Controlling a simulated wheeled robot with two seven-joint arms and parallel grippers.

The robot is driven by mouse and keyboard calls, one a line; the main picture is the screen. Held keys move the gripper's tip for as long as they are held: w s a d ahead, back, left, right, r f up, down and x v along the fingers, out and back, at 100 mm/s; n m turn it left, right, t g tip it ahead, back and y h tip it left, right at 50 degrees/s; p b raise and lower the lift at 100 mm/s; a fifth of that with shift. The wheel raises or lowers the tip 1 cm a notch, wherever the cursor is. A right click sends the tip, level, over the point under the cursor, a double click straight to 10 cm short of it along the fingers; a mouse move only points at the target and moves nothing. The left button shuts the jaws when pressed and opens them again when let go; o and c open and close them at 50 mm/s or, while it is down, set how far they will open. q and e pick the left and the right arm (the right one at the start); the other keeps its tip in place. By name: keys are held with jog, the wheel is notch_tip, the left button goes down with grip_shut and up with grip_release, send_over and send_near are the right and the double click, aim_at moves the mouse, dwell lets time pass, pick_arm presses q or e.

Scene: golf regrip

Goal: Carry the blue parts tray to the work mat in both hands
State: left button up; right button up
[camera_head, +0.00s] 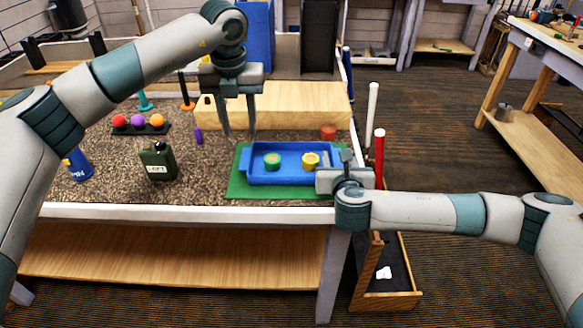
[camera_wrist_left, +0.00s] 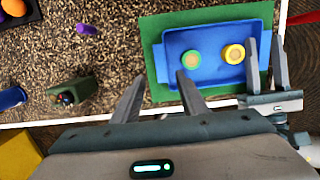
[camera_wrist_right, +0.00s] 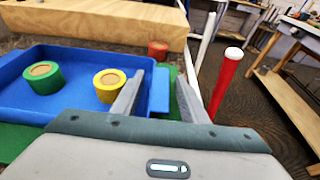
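The blue parts tray (camera_head: 285,178) lies flat on the green work mat (camera_head: 240,190) near the table's front right. A green roll (camera_head: 272,161) and a yellow roll (camera_head: 310,160) stand inside it. My left gripper (camera_head: 238,132) is open and empty, raised above the table near the tray's left end. In the left wrist view, its fingers (camera_wrist_left: 162,76) point toward the tray's left edge. My right gripper (camera_head: 345,160) is at the tray's right end. In the right wrist view, its fingers (camera_wrist_right: 160,88) are open with the tray's right-end handle (camera_wrist_right: 160,90) between them.
A green LOFT bottle (camera_head: 158,162), a blue can (camera_head: 78,163), a purple item (camera_head: 199,136) and a rack of coloured balls (camera_head: 140,126) are left of the tray. A wooden block (camera_head: 290,105) lies behind it. White (camera_head: 372,100) and red (camera_head: 379,150) upright shafts stand at the right.

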pick_arm(q)
notch_tip(320, 180, up, 2)
jog(key=shift+s+r, duration=0.1)
jog(key=shift+s, duration=0.05)
dwell(0.4)
pick_arm(e)
jog(key=v, duration=1.2)
dwell(0.5)
